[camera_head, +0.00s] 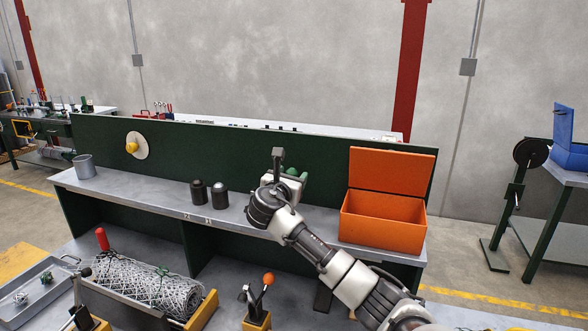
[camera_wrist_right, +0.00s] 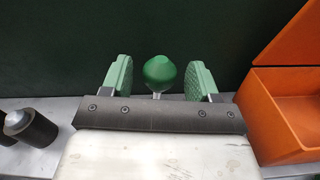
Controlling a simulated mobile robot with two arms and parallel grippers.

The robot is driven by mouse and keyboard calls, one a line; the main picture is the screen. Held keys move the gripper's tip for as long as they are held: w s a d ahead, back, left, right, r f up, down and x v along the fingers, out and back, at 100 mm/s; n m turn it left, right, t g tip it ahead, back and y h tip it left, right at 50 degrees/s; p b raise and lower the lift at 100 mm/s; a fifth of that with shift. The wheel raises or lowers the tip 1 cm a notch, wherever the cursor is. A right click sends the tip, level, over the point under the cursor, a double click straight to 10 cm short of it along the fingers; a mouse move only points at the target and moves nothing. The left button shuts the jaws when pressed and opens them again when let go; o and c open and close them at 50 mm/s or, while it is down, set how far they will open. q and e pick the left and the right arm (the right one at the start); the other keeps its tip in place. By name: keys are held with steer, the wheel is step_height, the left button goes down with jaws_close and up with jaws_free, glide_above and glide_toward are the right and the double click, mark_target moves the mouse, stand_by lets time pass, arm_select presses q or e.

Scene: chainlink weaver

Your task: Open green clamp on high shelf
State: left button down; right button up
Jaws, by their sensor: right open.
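The green clamp shows in the right wrist view as a rounded green knob (camera_wrist_right: 159,70) on a thin pale stem, in front of the dark green back panel. My right gripper (camera_wrist_right: 160,78) is open, with one green-padded finger on each side of the knob and a gap on both sides. The clamp's lower part is hidden behind the gripper's body. In the head view my right gripper (camera_head: 290,175) is over the high shelf (camera_head: 140,192), left of the orange box, and its hand hides most of the clamp. My left gripper is not in view.
An open orange box (camera_head: 382,220) stands right of my right gripper. Two dark cylinders (camera_head: 208,194) and a grey cup (camera_head: 85,166) stand to the left. A wire mesh roll (camera_head: 145,285) and an orange-knobbed lever (camera_head: 268,279) are lower down. The shelf between cup and cylinders is clear.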

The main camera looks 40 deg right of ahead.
steer(key=shift+x, duration=1.3)
steer(key=shift+c, duration=0.2)
jaws_close()
